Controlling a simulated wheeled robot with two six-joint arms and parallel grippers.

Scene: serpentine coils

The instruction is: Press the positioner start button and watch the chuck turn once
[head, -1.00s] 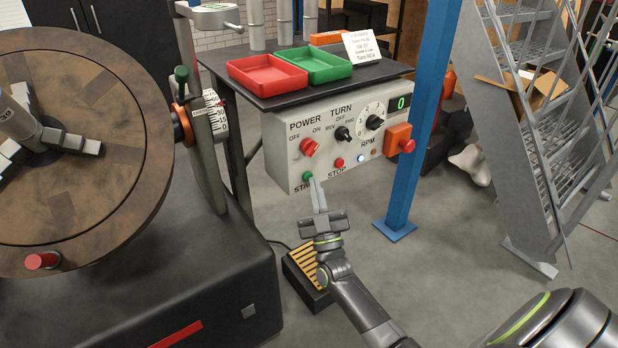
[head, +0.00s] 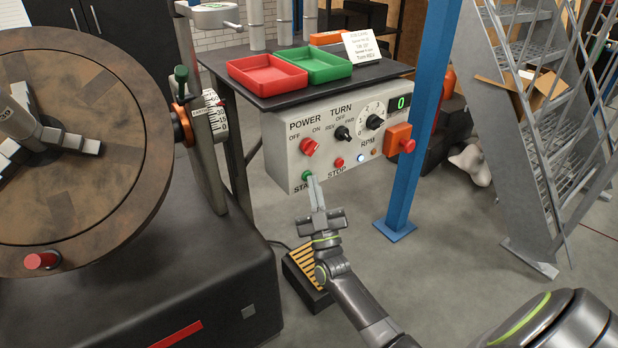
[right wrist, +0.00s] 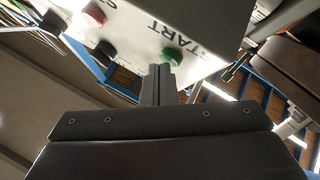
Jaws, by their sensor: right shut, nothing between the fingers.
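The white control box (head: 283,135) hangs under the table. Its green START button (head: 307,176) is at the lower left, and it also shows in the right wrist view (right wrist: 172,55). My right gripper (head: 313,180) is shut and empty, with its fingertips just below and very close to the START button. I cannot tell whether they touch it. In the right wrist view its fingertips (right wrist: 159,68) lie just short of the button. The chuck (head: 38,138) with its jaws is on the large brown round plate (head: 100,205) at the left. The display (head: 401,102) reads 0. My left gripper is not in view.
A red STOP button (head: 339,162) sits right of START. An orange box with a red button (head: 406,146) is at the panel's right end. A blue post (head: 411,180) stands to the right. A foot pedal (head: 303,268) lies on the floor below.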

